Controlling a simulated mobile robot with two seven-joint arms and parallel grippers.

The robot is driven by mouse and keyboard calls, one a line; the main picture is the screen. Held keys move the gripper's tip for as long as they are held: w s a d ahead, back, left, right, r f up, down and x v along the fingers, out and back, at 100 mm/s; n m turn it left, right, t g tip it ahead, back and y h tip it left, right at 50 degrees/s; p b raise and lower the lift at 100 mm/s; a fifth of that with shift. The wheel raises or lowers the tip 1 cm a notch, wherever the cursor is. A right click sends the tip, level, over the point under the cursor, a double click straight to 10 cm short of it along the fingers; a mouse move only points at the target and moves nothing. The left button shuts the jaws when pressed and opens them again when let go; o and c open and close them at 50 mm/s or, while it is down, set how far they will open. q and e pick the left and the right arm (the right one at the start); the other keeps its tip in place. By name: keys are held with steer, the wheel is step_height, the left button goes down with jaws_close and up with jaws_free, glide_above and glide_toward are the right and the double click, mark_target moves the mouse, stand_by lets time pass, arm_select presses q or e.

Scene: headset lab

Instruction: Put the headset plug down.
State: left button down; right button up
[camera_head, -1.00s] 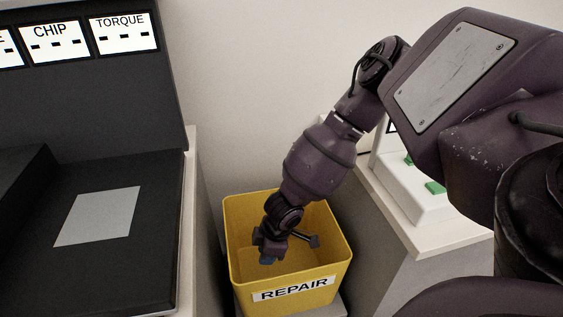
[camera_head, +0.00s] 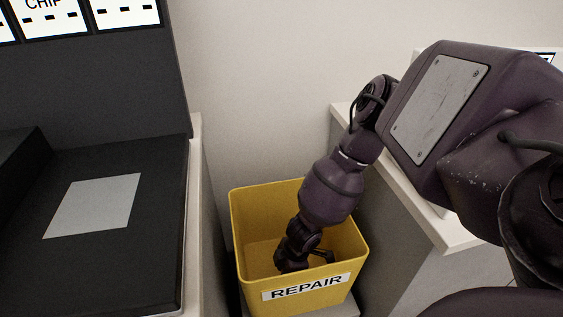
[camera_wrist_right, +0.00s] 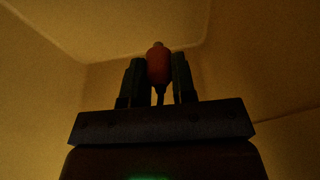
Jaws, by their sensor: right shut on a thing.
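My right gripper (camera_wrist_right: 158,80) is down inside the yellow bin labelled REPAIR (camera_head: 238,235). In the right wrist view it is shut on the headset plug (camera_wrist_right: 158,64), a small reddish-orange piece with a paler tip, held between the two dark fingers. The bin's yellow walls (camera_wrist_right: 235,60) surround it in that dim view. The gap between the plug and the bin floor cannot be told. In the head view the wrist (camera_head: 295,245) is low in the bin, and the plug and fingertips are hidden. My left gripper is not in view.
A dark bench (camera_head: 160,215) with a pale grey square (camera_head: 95,205) stands left of the bin. A white-topped counter (camera_head: 440,232) stands at the right. The bin's rim (camera_head: 345,215) surrounds my right wrist. No other things show inside the bin.

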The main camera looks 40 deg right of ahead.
step_height(320, 180, down, 4)
steer(key=shift+r+b, duration=0.2)
steer(key=shift+b, duration=0.25)
step_height(320, 180, down, 4)
steer(key=shift+s+f+b, duration=0.1)
steer(key=shift+s+b, duration=0.05)
steer(key=shift+b, duration=0.65)
steer(key=shift+w, duration=0.2)
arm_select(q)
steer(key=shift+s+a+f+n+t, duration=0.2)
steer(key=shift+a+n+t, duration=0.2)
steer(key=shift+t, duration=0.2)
arm_select(e)
steer(key=o, duration=0.9)
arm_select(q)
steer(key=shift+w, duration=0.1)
